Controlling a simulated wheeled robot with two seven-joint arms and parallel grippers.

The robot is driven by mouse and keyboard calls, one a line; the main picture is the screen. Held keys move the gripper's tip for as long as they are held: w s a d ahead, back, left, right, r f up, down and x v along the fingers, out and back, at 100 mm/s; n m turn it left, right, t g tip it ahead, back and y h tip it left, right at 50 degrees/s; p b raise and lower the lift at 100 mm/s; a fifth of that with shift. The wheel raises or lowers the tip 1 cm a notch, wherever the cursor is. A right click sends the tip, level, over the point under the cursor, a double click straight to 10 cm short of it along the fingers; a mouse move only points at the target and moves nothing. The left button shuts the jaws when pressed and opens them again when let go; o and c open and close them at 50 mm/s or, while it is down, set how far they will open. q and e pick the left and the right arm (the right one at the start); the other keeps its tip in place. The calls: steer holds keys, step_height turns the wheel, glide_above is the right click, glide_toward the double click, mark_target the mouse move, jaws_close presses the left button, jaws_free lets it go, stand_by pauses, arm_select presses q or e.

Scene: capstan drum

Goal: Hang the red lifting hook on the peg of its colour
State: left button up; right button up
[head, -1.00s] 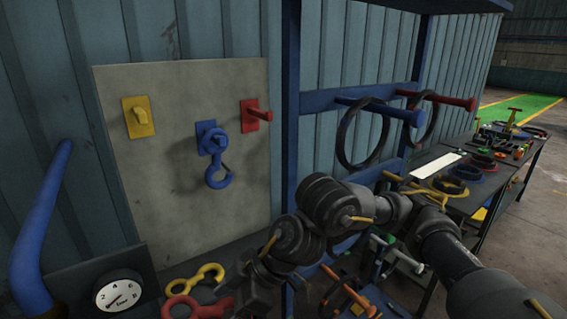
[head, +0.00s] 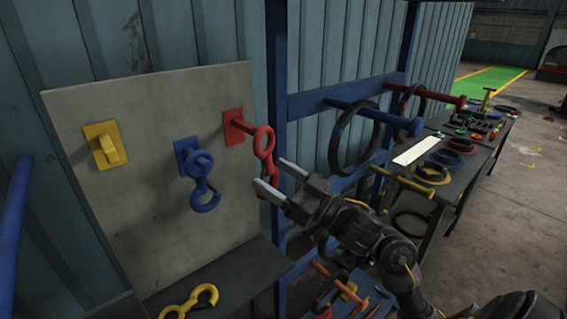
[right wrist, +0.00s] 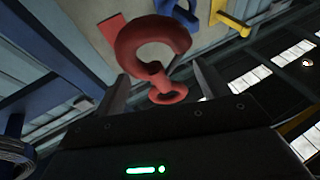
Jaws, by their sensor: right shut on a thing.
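The red lifting hook (head: 265,150) is up at the pegboard, in front of the red peg (head: 240,127) on its red plate. Its upper eye overlaps the peg's end in the head view; I cannot tell whether the peg passes through it. My right gripper (head: 275,177) is shut on the hook, with its fingers at the lower part, which they partly hide. In the right wrist view the red hook (right wrist: 152,38) stands large between the two fingers. My left gripper is not in view.
A blue hook (head: 205,198) hangs on the blue peg, left of the red one. The yellow peg (head: 107,147) is empty. A yellow hook (head: 190,303) lies on the shelf below. A blue rack post (head: 277,110) stands just right of the board (head: 150,200).

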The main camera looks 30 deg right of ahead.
mark_target(278, 165)
steer(key=shift+d+f+m+t+h, duration=0.1)
steer(key=shift+d+m+t+h, duration=0.15)
steer(key=shift+d+t+h, duration=0.35)
steer(key=shift+d+m+t+h, duration=0.2)
steer(key=shift+d+m+h, duration=0.1)
steer(key=shift+d, duration=0.6)
steer(key=shift+w, duration=0.1)
steer(key=w+a+f+b, duration=0.1)
steer(key=w+b, duration=0.4)
steer(key=w, duration=0.6)
steer(key=shift+w+a+f, duration=0.25)
steer(key=shift+a+f, duration=0.05)
steer(key=shift+a, duration=0.05)
stand_by(0.4)
